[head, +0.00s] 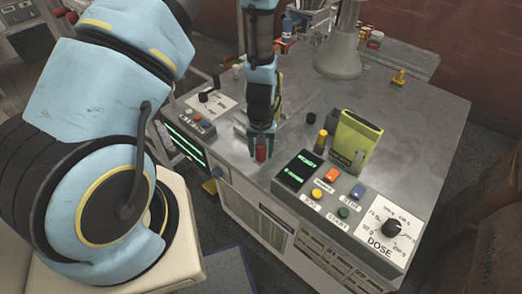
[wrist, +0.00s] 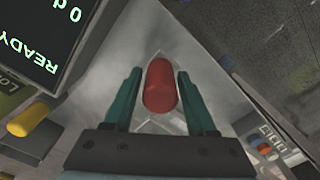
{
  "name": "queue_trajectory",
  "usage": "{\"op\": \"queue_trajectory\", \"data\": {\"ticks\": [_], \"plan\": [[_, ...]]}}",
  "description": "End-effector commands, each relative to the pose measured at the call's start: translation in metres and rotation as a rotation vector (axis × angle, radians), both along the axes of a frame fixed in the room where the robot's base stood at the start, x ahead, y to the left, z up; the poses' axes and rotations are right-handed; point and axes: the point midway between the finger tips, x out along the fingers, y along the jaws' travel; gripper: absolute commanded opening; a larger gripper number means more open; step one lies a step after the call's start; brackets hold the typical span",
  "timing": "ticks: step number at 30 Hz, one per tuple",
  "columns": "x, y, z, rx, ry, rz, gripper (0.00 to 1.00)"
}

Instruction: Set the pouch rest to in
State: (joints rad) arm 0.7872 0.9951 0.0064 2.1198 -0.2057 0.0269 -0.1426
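A red knob (head: 261,153) stands near the front edge of the machine's grey top, left of the display panel. It looks like the handle of the pouch rest, but the frames do not label it, and its in or out position cannot be told. My gripper (head: 262,137) is right at it, pointing down. In the wrist view the red knob (wrist: 160,86) lies between the two teal fingers of my gripper (wrist: 161,92). The fingers are apart, with a gap on each side of the knob. The knob's lower part is hidden.
A control panel with a green-lit display (head: 298,171), coloured buttons and a DOSE dial (head: 391,228) is to the right. A yellow-green pouch-like block (head: 355,143) stands behind it. A small black knob (head: 310,118) stands nearby. A second panel (head: 205,104) is at left.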

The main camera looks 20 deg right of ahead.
Motion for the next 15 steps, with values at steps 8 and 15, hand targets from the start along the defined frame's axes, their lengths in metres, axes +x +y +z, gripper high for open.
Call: {"op": "queue_trajectory", "data": {"ticks": [8,15], "plan": [[0.0,0.0001,0.0002,0.0,0.0,0.0,0.24],[-0.0001,0.0,0.0003,0.0,0.0,0.0,0.0]]}}
